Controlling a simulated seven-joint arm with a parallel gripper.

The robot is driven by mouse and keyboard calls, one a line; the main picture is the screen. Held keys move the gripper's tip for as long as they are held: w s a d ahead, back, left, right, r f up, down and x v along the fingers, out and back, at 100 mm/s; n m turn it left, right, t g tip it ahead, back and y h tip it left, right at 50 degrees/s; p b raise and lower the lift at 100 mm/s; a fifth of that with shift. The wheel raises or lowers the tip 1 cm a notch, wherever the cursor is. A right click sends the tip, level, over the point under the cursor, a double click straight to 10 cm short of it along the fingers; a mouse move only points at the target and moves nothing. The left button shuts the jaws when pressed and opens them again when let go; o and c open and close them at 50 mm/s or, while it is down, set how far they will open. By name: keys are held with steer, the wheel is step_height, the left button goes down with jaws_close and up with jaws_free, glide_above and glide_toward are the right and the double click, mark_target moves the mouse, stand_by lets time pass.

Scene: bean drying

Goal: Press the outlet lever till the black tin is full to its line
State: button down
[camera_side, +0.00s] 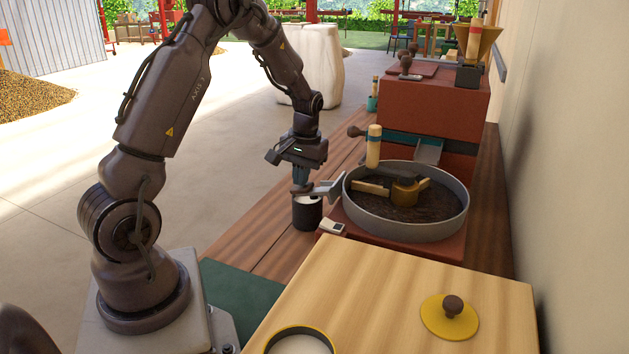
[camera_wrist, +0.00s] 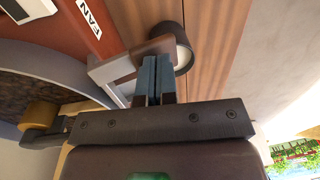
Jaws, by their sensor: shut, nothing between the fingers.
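The black tin (camera_side: 307,214) stands upright on the wooden bench under the grey outlet spout (camera_side: 330,189) of the round cooling tray (camera_side: 405,229). Its pale inside (camera_wrist: 184,55) shows partly in the wrist view; I see no beans there and cannot make out its line. The brown outlet lever (camera_side: 302,189) lies over the tin's mouth, and its end (camera_wrist: 151,48) shows beyond my fingertips in the wrist view. My gripper (camera_side: 300,180) points down with its blue fingers (camera_wrist: 157,62) together and empty, right over the lever. I cannot tell whether they touch it.
Dark beans lie in the tray around a stirring arm (camera_side: 404,190). The red roaster body (camera_side: 435,100) stands behind it. A small white device (camera_side: 332,227) lies beside the tin. In front is a pale wooden top (camera_side: 400,290) with a yellow lid (camera_side: 449,318) and a yellow-rimmed container (camera_side: 300,338).

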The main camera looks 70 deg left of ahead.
steer(key=shift+f, duration=0.45)
